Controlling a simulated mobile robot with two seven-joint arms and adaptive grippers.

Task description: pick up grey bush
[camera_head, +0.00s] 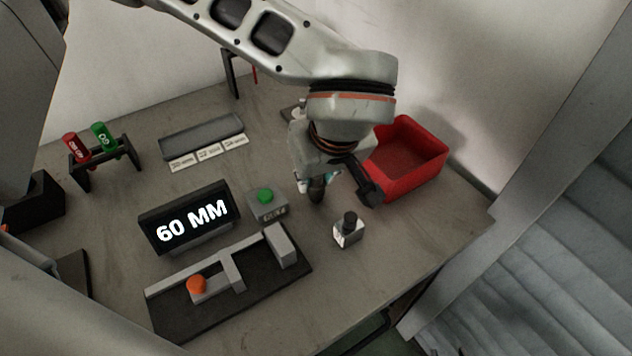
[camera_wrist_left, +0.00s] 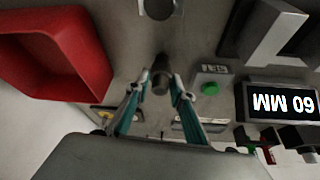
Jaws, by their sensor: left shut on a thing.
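My left gripper (camera_head: 330,186) reaches down over the table beside the red bin. In the left wrist view its two teal-padded fingers (camera_wrist_left: 160,92) are closed on a dark grey cylindrical piece, the grey bush (camera_wrist_left: 160,78). The bush (camera_head: 317,190) shows below the gripper in the head view, looking about upright. Its upper part is hidden by the fingers. I cannot tell whether its lower end touches the table. My right gripper is not in view.
The red bin (camera_head: 409,160) stands right of the gripper. A metal block with a black knob (camera_head: 348,232) stands in front. A green-button box (camera_head: 267,205), a "60 MM" display (camera_head: 190,219) and a black fixture (camera_head: 232,298) lie left. The front-right tabletop is clear.

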